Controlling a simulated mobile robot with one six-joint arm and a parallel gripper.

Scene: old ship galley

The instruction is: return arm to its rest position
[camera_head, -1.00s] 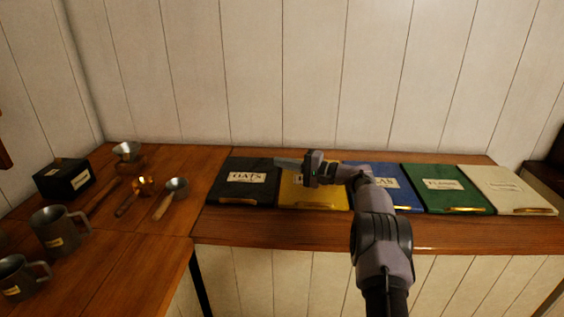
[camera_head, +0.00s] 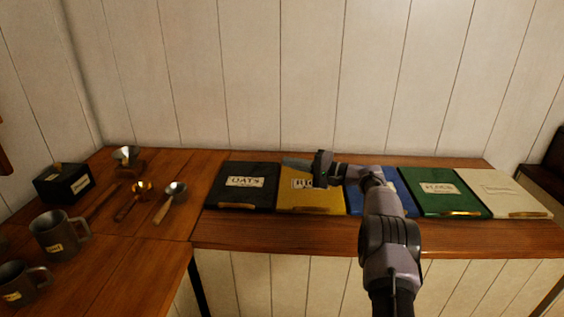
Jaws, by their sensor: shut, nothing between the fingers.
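My arm rises from the lower right of the head view and bends left over the counter. My gripper (camera_head: 297,163) points left above the back part of the yellow labelled lid (camera_head: 312,200) and the edge of the black lid. It is shut with nothing in it. My forearm covers much of the blue lid (camera_head: 354,201). Whether the gripper touches anything below cannot be told, but it appears to be above the lids.
The black "OATS" lid (camera_head: 241,194), green lid (camera_head: 451,196) and white lid (camera_head: 502,192) lie along the wooden counter (camera_head: 300,234). At left are scoops (camera_head: 175,188), a black box (camera_head: 63,183) and mugs (camera_head: 59,233). A panelled wall (camera_head: 250,80) stands behind.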

